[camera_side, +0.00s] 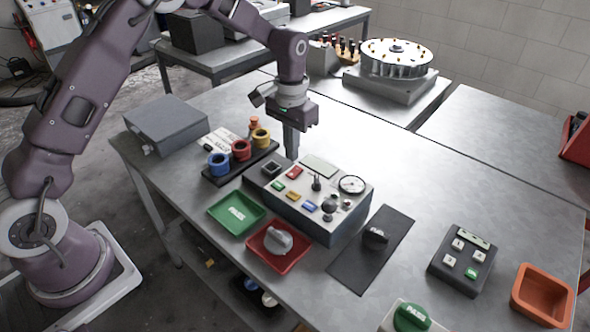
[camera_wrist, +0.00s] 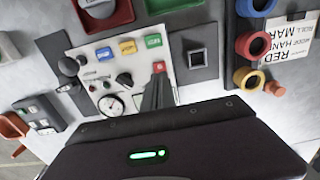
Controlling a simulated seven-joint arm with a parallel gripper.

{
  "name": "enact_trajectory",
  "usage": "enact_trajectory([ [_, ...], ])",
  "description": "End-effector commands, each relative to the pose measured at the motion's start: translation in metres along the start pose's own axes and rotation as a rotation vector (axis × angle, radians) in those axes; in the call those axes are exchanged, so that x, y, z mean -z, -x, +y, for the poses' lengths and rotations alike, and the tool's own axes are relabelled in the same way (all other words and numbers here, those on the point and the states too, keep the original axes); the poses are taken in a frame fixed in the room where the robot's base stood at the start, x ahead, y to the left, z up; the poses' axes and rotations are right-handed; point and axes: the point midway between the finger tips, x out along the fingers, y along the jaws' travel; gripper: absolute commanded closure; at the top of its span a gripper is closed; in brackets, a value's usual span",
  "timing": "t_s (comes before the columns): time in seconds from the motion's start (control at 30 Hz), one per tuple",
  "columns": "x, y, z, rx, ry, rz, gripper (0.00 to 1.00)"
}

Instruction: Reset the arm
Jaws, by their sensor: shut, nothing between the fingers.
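My gripper (camera_side: 291,155) points down, shut and empty, at the back edge of a grey control box (camera_side: 345,228). In the wrist view its dark fingers (camera_wrist: 157,90) appear in front of the box's panel (camera_wrist: 92,82), near the red button (camera_wrist: 158,67). The panel carries coloured buttons, black knobs and a round gauge (camera_side: 351,185). I cannot tell whether the fingertips touch anything. My arm reaches over the table from the left.
Blue, red and yellow rings (camera_side: 241,149) stand on a black base left of my gripper. A green tray (camera_side: 237,213) and red tray (camera_side: 265,255) lie in front. A black keypad (camera_side: 462,260) and orange bin (camera_side: 543,294) sit at right. The table's back right is clear.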

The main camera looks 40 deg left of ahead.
Motion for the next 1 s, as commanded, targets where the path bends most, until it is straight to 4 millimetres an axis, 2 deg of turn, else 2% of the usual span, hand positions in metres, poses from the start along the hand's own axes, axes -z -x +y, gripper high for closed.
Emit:
enact_trajectory([
  [0.2, 0.0, 0.02, 0.0, 0.0, 0.0, 0.001, 1.0],
  [0.53, 0.0, 0.024, 0.0, 0.0, 0.0, 0.002, 1.0],
  [0.57, -0.002, 0.028, 0.0, 0.0, 0.0, 0.006, 1.0],
  [0.63, -0.011, 0.052, 0.001, 0.003, -0.002, 0.033, 1.0],
  [0.67, -0.019, 0.068, 0.001, 0.005, -0.003, 0.051, 1.0],
  [0.73, -0.047, 0.112, 0.002, 0.01, -0.005, 0.106, 1.0],
  [0.8, -0.086, 0.152, 0.002, 0.014, -0.005, 0.167, 1.0],
  [0.87, -0.123, 0.178, 0.002, 0.016, -0.005, 0.22, 1.0],
  [0.9, -0.149, 0.192, 0.003, 0.017, -0.005, 0.256, 1.0],
  [1.0, -0.213, 0.21, 0.003, 0.015, -0.003, 0.34, 1.0],
])
